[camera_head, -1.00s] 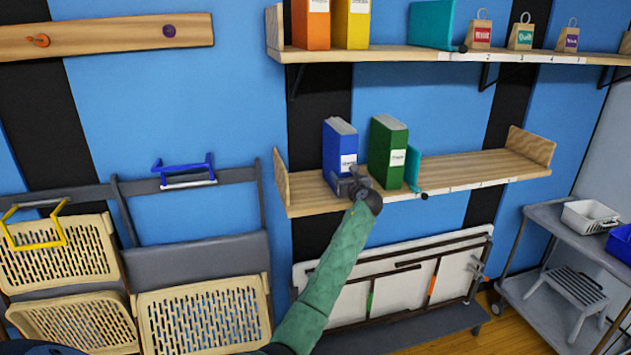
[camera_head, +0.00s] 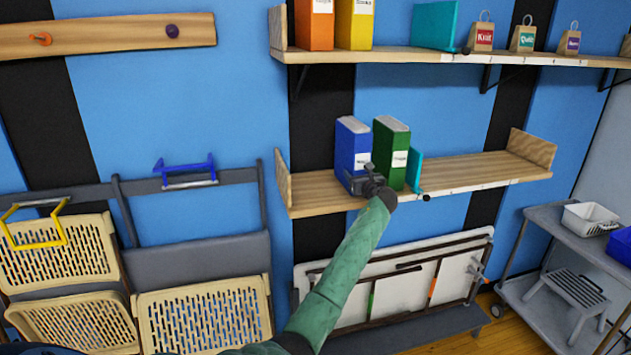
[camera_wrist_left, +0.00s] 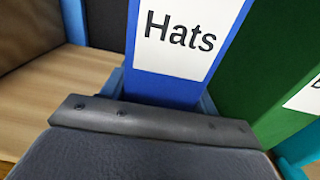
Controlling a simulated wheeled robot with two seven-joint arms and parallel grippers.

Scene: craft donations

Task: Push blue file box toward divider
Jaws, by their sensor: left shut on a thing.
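The blue file box (camera_head: 352,148) stands upright on the lower wooden shelf, close beside the green file box (camera_head: 391,155). The teal divider (camera_head: 415,172) stands against the right side of the green box. My left gripper (camera_head: 366,184) is at the lower front of the blue box and is shut on it. In the left wrist view the blue box's spine (camera_wrist_left: 165,85) carries a white label reading "Hats", right behind the gripper (camera_wrist_left: 155,122). The green box (camera_wrist_left: 275,75) is at its right. The fingertips are partly hidden. My right gripper is not in view.
The lower shelf (camera_head: 470,172) is bare right of the divider and left of the blue box. An upper shelf (camera_head: 400,53) holds an orange box, a yellow box, a teal divider and small bags. Folded chairs (camera_head: 195,255) hang at left; a grey cart (camera_head: 560,235) stands at right.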

